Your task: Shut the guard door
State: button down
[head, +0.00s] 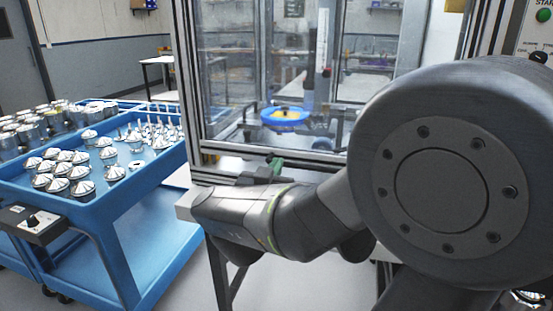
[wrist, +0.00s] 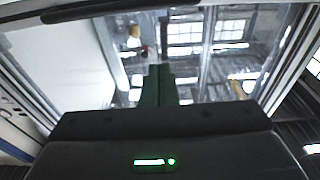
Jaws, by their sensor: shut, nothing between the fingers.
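The guard door is a clear glazed panel in a metal frame (head: 265,151), and its lower rail runs behind my gripper in the head view. In the wrist view the clear panel fills much of the picture, with a dark, rounded bar, perhaps its handle (wrist: 92,31), at upper left. My gripper (head: 276,163) is at the door's lower rail, its green fingers together and empty. The fingers (wrist: 159,84) also show in the wrist view, pointing toward the glazing. I cannot tell whether they touch the door, nor how far it stands open. My arm hides the lower right.
A blue cart (head: 120,195) with several metal housings stands at left. Inside the cell is a blue round dish (head: 285,115) with something yellow in it. A control panel with a green button (head: 543,15) is at upper right. Floor shows between cart and cell.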

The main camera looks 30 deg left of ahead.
jog(key=r, duration=0.1)
send_over(285, 162)
jog(key=shift+s+d+f+b, duration=0.15)
jog(key=shift+s+f+b, duration=0.15)
jog(key=shift+f, duration=0.3)
jog(key=shift+s+d+f+b, duration=0.2)
jog(key=shift+s+f+b, duration=0.05)
jog(key=shift+f, duration=0.4)
jog(key=shift+s+d+f+b, duration=0.15)
jog(key=shift+s+f+b, duration=0.15)
jog(key=shift+f, duration=0.3)
notch_tip(285, 162, down, 6)
jog(key=b, duration=0.3)
jog(key=shift+r, duration=0.25)
